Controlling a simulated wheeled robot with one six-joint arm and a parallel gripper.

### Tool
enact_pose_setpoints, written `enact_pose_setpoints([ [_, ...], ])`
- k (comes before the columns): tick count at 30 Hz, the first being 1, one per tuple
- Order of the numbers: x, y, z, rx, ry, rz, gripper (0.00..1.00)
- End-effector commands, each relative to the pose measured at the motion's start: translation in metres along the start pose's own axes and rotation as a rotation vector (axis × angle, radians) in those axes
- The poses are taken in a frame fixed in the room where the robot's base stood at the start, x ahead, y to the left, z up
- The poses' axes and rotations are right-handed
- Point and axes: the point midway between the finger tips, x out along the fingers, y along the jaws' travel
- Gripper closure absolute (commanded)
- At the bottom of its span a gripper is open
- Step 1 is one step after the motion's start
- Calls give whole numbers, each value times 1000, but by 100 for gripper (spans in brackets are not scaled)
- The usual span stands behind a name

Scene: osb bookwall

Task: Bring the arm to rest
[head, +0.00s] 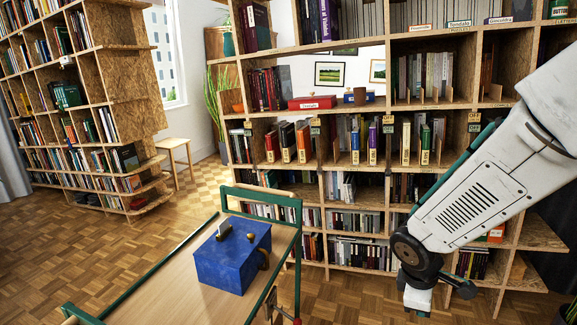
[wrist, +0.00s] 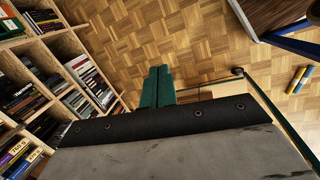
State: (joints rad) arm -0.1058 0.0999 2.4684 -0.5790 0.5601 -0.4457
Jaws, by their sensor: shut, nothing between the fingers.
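My arm (head: 470,200) reaches in from the right in the head view, in front of the bookcase, and its wrist end points down. My gripper shows in the wrist view (wrist: 157,86) as two green fingers side by side and touching, with nothing between them. Behind the fingers lie parquet floor and a pale board. In the head view the fingertips cannot be made out clearly.
A green-railed wooden cart (head: 165,290) stands at the front left, with a blue box (head: 235,265) on it. A tall bookcase (head: 390,115) full of books fills the back right. Another bookcase (head: 110,90) and a stool (head: 173,146) stand left. Parquet floor (head: 50,250) between is open.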

Motion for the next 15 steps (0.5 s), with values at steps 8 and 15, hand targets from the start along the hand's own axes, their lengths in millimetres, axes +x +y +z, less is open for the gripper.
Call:
enact_pose_setpoints([
  [8, -101, -58, 72, 663, -95, -170, 100],
  [15, -170, -113, 101, 975, -34, -306, 100],
])
